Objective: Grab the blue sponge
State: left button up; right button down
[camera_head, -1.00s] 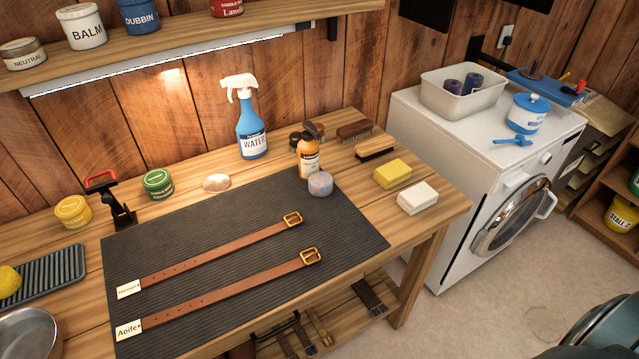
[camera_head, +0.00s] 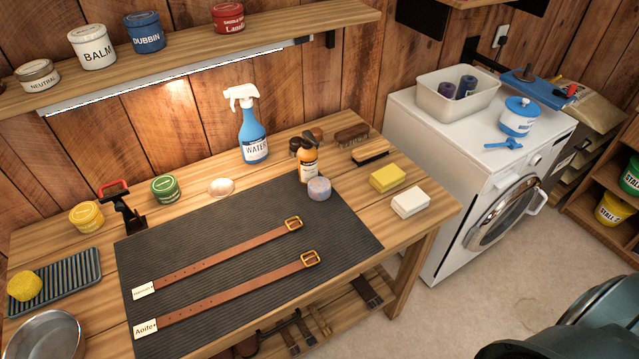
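Neither of my grippers shows in the head view.
Two brown straps (camera_head: 240,290) with buckles lie on the mat. Right of the sponge are a yellow block (camera_head: 387,178) and a white block (camera_head: 410,203). A blue spray bottle (camera_head: 253,135) and brushes (camera_head: 370,157) stand behind. Bare mat lies in front of the sponge.

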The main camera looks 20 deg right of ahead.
aim_at(318, 188)
jog(key=l+u, duration=0.1)
jog(key=l, duration=0.85)
jog(key=l+u, duration=0.1)
jog(key=l, duration=0.85)
jog(key=k+l+u, duration=0.15)
jog(key=l, duration=0.8)
